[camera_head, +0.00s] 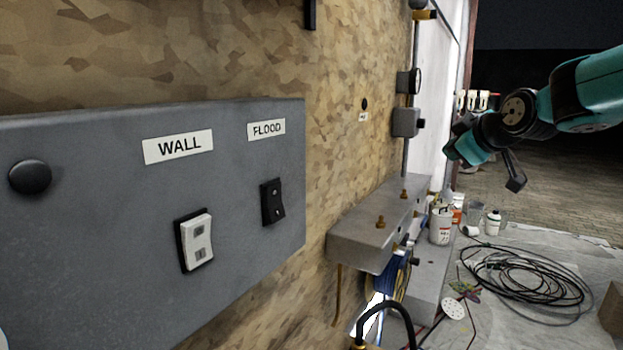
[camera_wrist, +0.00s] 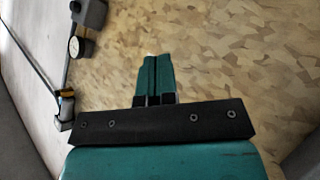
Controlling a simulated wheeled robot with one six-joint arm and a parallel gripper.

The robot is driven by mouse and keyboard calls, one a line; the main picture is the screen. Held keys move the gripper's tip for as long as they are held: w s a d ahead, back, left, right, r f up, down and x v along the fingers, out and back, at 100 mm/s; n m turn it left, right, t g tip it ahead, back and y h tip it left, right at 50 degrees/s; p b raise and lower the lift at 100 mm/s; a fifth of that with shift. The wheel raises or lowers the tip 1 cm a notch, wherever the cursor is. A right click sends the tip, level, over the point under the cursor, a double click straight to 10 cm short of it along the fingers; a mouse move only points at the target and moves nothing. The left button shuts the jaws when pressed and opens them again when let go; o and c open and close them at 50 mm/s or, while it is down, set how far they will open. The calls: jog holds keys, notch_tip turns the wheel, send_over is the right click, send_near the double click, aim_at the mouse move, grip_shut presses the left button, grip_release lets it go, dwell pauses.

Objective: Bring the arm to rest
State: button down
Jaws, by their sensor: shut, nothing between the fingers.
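My arm, teal and black, reaches in from the right edge in the head view. My gripper (camera_head: 454,158) is at its left end, in the air, right of the chipboard wall and apart from it. In the wrist view my gripper (camera_wrist: 154,62) shows its two teal fingers side by side and touching, with nothing between them. Chipboard fills most of the picture beyond the fingers.
A grey panel (camera_head: 105,245) at left carries a white WALL switch (camera_head: 197,241) and a black FLOOD switch (camera_head: 272,201). A grey ledge (camera_head: 375,225) juts from the wall. A coiled black cable (camera_head: 525,280) and several containers lie on the sheeted floor. A gauge (camera_wrist: 78,46) is on the wall.

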jog(key=s+f+m+g+h, duration=0.1)
jog(key=s+f+m+g, duration=0.4)
jog(key=s+f, duration=0.75)
jog(key=s+f+m+g+h, duration=0.2)
jog(key=s+f+m+g, duration=0.25)
jog(key=s+f, duration=0.75)
jog(key=s+a+r+n+g+y, duration=0.2)
jog(key=s+a+r+n+y, duration=0.2)
jog(key=s+a+r, duration=0.7)
jog(key=s+a+n, duration=0.2)
jog(key=s, duration=0.1)
jog(key=shift+s+a+r+g+y+p, duration=0.2)
jog(key=shift+s+a+g+y+p, duration=0.1)
jog(key=shift+s+a+g, duration=0.05)
jog(key=shift+n, duration=0.35)
